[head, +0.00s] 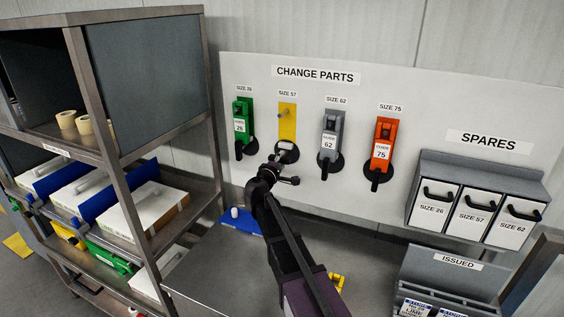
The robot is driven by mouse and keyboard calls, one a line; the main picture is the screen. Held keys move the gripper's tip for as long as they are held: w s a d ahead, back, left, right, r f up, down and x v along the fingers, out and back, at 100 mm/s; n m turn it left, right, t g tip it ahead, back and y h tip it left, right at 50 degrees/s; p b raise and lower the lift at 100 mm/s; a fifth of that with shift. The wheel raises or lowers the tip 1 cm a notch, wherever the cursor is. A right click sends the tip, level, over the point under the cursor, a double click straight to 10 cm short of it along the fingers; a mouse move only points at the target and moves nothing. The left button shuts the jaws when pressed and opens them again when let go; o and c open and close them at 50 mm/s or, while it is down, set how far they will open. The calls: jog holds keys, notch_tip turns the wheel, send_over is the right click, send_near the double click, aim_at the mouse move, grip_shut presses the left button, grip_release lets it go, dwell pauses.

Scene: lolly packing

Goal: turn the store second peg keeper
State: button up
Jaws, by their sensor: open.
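The second peg, under the SIZE 57 label (287,93), has a yellow backing plate (288,112) with no guide hanging on it. Its round black keeper (287,150) sits at the plate's lower end, with a pale part across it. My gripper (284,169) is open, in front of and just below this keeper, and overlaps its lower part in the picture. I cannot tell whether the fingers touch it. The keeper's exact angle is partly hidden.
A green guide (241,117) hangs to the left. A grey guide (329,132) and an orange guide (383,141) hang to the right. SPARES bins (475,217) and an ISSUED rack (440,280) stand at right, a loaded shelf (160,140) at left. A yellow part (337,280) lies below.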

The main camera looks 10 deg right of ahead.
jog(key=v, duration=1.1)
jog(key=shift+s+a, duration=0.25)
jog(key=shift+s, duration=0.05)
jog(key=s+d+f+m+g+y, duration=0.2)
jog(key=s+d+f+m+g, duration=0.5)
jog(key=s+d+f+g, duration=0.35)
jog(key=s+a+f+m+g+y, duration=0.2)
jog(key=s+f+y, duration=0.2)
jog(key=s, duration=0.3)
jog(key=s+a+f+m+g+y+b, duration=0.1)
jog(key=s+a+f+m+g+y, duration=0.1)
jog(key=s+f+y, duration=0.2)
jog(key=shift+s+f, duration=0.65)
jog(key=shift+s, duration=1.2)
jog(key=shift+g, duration=0.25)
